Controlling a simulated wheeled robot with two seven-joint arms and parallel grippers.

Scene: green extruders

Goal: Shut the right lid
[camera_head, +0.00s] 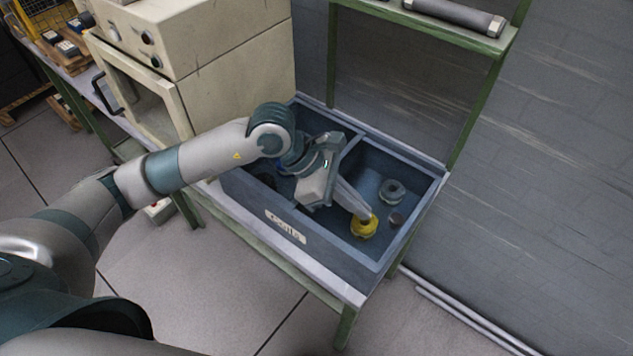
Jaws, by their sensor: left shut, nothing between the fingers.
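A blue bin (325,258) with a label on its front sits on a green-legged table. A divider splits it into a left and a right compartment. I cannot make out a lid for certain; the right compartment is uncovered at the top. My left gripper (362,209) reaches over the bin and points down into the right compartment. It is shut and empty, its tips close to a yellow knob-like part (364,227); I cannot tell whether they touch. My left wrist hides part of the left compartment and the divider. My right gripper is not in view.
A grey ring-shaped part (391,191) and a small dark round part (396,219) lie in the right compartment. A beige machine (200,50) stands left of the bin. A green frame with a shelf (440,20) rises behind it. The floor in front is clear.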

